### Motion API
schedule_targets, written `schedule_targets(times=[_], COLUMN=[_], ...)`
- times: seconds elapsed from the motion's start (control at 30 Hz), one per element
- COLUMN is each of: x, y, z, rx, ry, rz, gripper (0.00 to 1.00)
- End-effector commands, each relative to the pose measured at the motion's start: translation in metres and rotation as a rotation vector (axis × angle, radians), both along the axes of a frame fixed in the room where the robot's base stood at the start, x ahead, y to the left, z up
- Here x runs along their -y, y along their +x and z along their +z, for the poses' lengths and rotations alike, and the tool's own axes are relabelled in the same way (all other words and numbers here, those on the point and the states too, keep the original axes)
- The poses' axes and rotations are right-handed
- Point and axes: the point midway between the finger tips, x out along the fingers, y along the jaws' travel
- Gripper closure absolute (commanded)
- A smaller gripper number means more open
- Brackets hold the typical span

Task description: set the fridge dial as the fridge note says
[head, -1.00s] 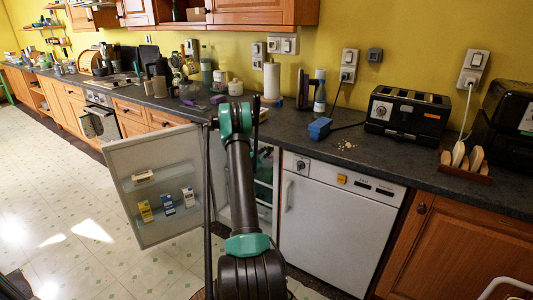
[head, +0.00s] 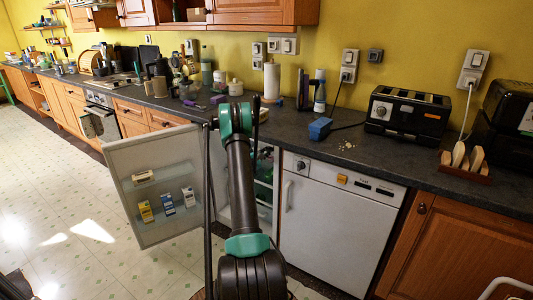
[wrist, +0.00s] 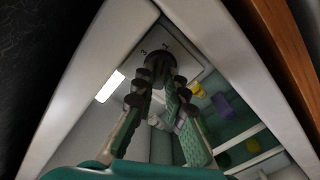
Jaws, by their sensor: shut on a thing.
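The fridge stands open in the head view, its pale door (head: 130,205) swung out to the left, with cartons on its shelves. In the wrist view I look up into the fridge interior. A dark round dial (wrist: 160,56) sits there, with the marks 3 and 1 beside it. My gripper (wrist: 160,84) is shut on the dial, with a fingertip on either side. The dial's pointer is hidden or too dark to read. In the head view my arm hides the gripper and part of the fridge opening. I cannot make out the fridge note in these frames.
White fridge edges rise on both sides of my gripper in the wrist view. Shelves with a purple item (wrist: 226,104) and yellow items (wrist: 197,90) lie to its right. A white dishwasher (head: 325,230) stands right of the fridge, under the dark counter (head: 400,160).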

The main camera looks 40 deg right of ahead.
Motion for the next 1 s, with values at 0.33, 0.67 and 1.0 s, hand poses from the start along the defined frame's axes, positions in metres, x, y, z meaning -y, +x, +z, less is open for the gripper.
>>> schedule_targets(times=[0.33, 0.67, 1.0], x=[-0.001, -0.003, -0.048], y=[-0.001, -0.001, -0.019], z=[-0.001, 0.000, -0.001], rx=[0.000, -0.001, -0.001], ry=[0.001, 0.000, 0.000], rz=[0.000, 0.000, 0.002], gripper=[0.67, 0.67, 0.67])
